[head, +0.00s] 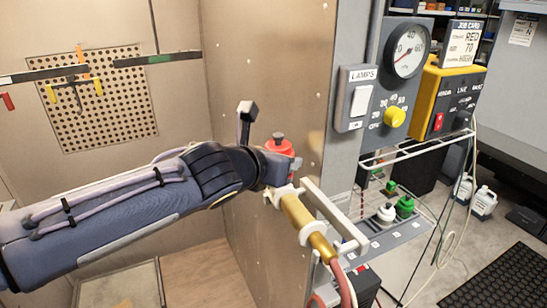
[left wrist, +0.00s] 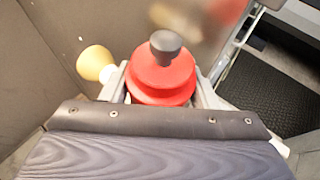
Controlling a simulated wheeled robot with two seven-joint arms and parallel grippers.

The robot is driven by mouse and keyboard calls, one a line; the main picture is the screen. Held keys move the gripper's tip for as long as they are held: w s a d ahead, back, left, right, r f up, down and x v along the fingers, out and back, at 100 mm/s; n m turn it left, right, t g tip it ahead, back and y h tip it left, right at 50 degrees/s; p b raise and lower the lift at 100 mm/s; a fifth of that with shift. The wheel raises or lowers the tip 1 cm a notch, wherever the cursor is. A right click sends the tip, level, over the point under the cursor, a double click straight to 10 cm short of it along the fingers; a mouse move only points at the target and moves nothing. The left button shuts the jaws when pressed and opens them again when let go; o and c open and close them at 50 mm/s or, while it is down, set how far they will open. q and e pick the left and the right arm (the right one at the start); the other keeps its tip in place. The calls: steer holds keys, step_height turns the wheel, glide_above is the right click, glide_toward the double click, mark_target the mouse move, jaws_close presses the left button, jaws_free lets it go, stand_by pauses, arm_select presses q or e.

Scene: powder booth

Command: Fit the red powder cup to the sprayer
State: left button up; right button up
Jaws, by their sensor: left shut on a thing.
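The red powder cup (head: 279,146) has a dark knob on top. My left gripper (head: 284,160) is shut on it and holds it roughly upright. The left wrist view shows the red cup (left wrist: 162,80) between the two grey fingers (left wrist: 160,88). The sprayer (head: 297,212), with a gold body and cream fittings, is just below the cup in the head view, beside a pale bracket. Whether cup and sprayer touch is hidden. A cream rounded piece (left wrist: 95,63), perhaps part of the sprayer, shows left of the cup. My right gripper is not in view.
A white cup (head: 386,212) and a green cup (head: 404,206) stand on a labelled rack at the right. A control panel with a gauge (head: 407,52) and a yellow control box (head: 448,100) are above. The metal booth wall (head: 270,70) is close behind my gripper.

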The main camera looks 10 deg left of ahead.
arm_select(q)
steer(key=o, duration=1)
steer(key=v, duration=0.7)
steer(key=s+a+f+n+g+y+b, duration=0.1)
steer(key=s+a+f+n+g, duration=0.1)
steer(key=s+a+f+n, duration=0.55)
steer(key=s+a+f+n+g+y+b, duration=0.1)
steer(key=s+a+f+n+g+b, duration=0.15)
steer(key=f+n, duration=0.95)
steer(key=s+f+n+g, duration=0.1)
steer(key=s+f+n, duration=0.1)
steer(key=n, duration=0.5)
steer(key=s+f+n+h, duration=0.1)
steer(key=s+f+n, duration=0.2)
steer(key=s+n, duration=0.2)
steer(key=s+f+n+g+b, duration=0.1)
steer(key=s+f+n, duration=0.1)
steer(key=n, duration=0.8)
steer(key=shift+s+a+f+g, duration=0.1)
steer(key=shift+s+g, duration=0.1)
steer(key=shift+s, duration=0.2)
steer(key=shift+s+a+f+g, duration=0.1)
steer(key=shift+s+g, duration=0.05)
steer(key=shift+s, duration=0.25)
